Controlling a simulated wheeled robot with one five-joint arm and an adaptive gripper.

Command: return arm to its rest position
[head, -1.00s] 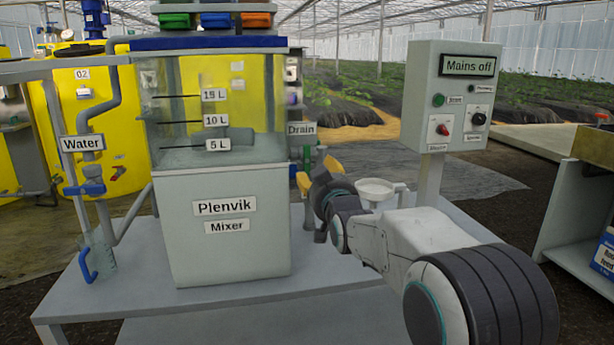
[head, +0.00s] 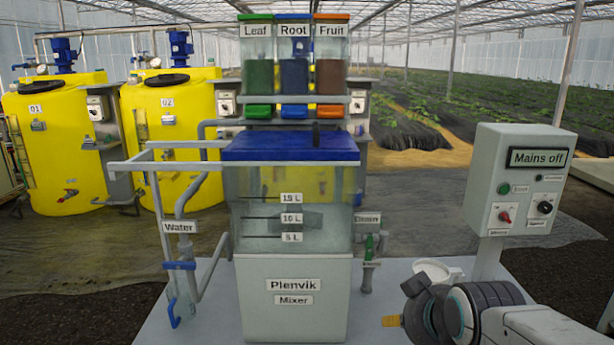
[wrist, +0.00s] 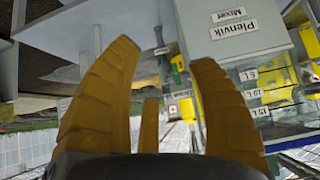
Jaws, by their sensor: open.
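My gripper (head: 391,321) is low at the right in the head view, to the right of the Plenvik mixer (head: 293,300) and apart from it. In the wrist view the yellow-brown fingers of my gripper (wrist: 152,85) stand spread apart with nothing between them. That view is upside down and shows the mixer (wrist: 232,35) beyond the fingers. My arm reaches in from the lower right of the head view.
The control box (head: 518,190) reading "Mains off" stands at the right. A white funnel-like cup (head: 440,265) is behind my arm. The green drain valve (head: 369,246) and the blue water valve (head: 179,266) flank the mixer. Yellow tanks (head: 60,145) stand behind.

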